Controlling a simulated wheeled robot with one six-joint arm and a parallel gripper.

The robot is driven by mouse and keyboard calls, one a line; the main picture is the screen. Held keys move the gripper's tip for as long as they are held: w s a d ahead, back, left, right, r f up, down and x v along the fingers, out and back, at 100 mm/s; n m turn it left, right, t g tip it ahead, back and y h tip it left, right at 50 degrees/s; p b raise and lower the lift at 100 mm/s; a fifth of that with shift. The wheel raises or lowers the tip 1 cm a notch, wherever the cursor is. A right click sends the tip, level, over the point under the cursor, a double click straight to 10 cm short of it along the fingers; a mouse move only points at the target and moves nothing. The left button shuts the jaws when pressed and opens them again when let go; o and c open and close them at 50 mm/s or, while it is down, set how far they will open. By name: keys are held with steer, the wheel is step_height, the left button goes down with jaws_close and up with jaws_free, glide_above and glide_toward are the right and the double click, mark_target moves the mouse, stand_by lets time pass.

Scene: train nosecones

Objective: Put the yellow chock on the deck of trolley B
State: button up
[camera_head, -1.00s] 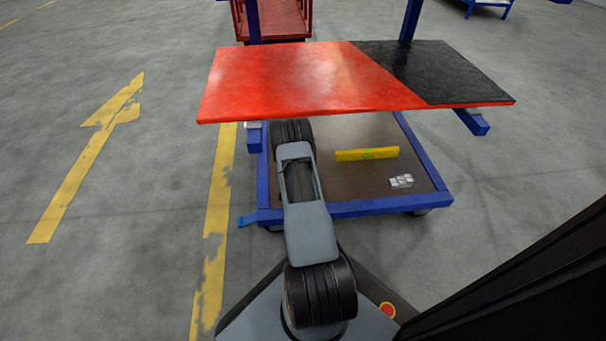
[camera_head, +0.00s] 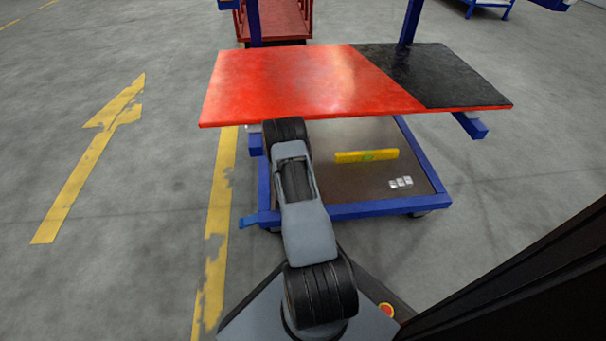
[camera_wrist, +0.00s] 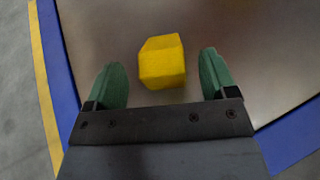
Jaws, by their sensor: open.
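The yellow chock (camera_wrist: 162,62) sits on the brown deck (camera_wrist: 245,45) of a blue-framed trolley in the wrist view. My gripper (camera_wrist: 160,72) is open, with one green finger on each side of the chock's near part. Gaps show between the chock and both fingers, and nothing is held. In the head view my arm and the panel hide the gripper and the chock. The trolley's deck (camera_head: 340,190) shows below the red and black panel. No letter marking the trolley is readable.
A red and black panel (camera_head: 300,85) overhangs the deck. A yellow spirit level (camera_head: 366,156) and small silvery pieces (camera_head: 401,183) lie on the deck. A blue rim (camera_head: 380,207) edges it. A red cart (camera_head: 275,20) stands behind. The floor at left is clear.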

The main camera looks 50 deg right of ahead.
steer(key=p+v, duration=0.2)
steer(key=v, duration=0.6)
steer(key=shift+r, duration=0.1)
stand_by(0.3)
